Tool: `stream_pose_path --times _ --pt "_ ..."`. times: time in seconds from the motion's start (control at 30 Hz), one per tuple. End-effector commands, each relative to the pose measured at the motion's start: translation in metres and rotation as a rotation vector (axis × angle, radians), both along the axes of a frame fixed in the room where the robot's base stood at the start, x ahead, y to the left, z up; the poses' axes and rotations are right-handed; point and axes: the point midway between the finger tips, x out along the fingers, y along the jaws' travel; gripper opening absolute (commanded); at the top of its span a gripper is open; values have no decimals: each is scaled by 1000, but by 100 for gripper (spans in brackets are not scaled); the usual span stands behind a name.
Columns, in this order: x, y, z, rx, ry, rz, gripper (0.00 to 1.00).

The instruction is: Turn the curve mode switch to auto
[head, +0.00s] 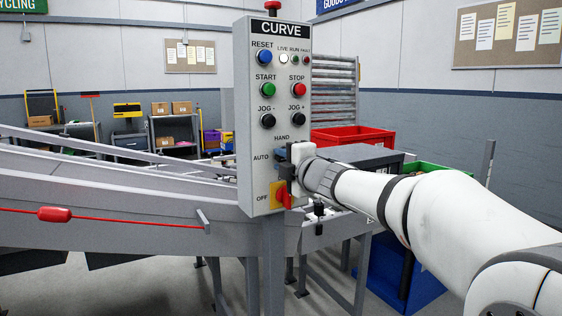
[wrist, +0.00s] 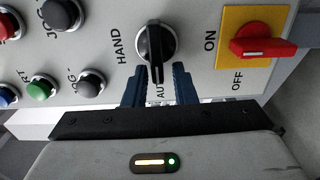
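The grey CURVE control panel (head: 271,50) stands upright in the head view. In the wrist view the black mode switch (wrist: 155,42) has its long handle pointing down the picture, at the partly covered AUTO label (wrist: 160,89). The HAND label (wrist: 118,46) is at its left. My gripper (wrist: 158,72) is open at the panel face, its two blue fingers on either side of the handle's lower end, with gaps showing. In the head view my gripper (head: 282,154) hides the switch, between the HAND and AUTO labels.
A red rotary switch on a yellow plate (wrist: 230,60) sits close beside the mode switch. Several push buttons, including the green START (head: 265,89), are above. A conveyor frame (head: 120,190) runs left; a red crate (head: 350,136) stands behind.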

Motion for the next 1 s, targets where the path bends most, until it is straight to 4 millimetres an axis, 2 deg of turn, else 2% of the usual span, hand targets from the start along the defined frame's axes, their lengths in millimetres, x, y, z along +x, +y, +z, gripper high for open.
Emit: stream_pose_path --times 0.1,0.37,0.8,1.0 --pt "0 0 1 1 0 -1 33" --pt "-2 -2 2 2 -1 -2 33" --pt "-56 -38 2 3 -1 -3 33" --pt "-66 -44 1 1 0 -1 33"
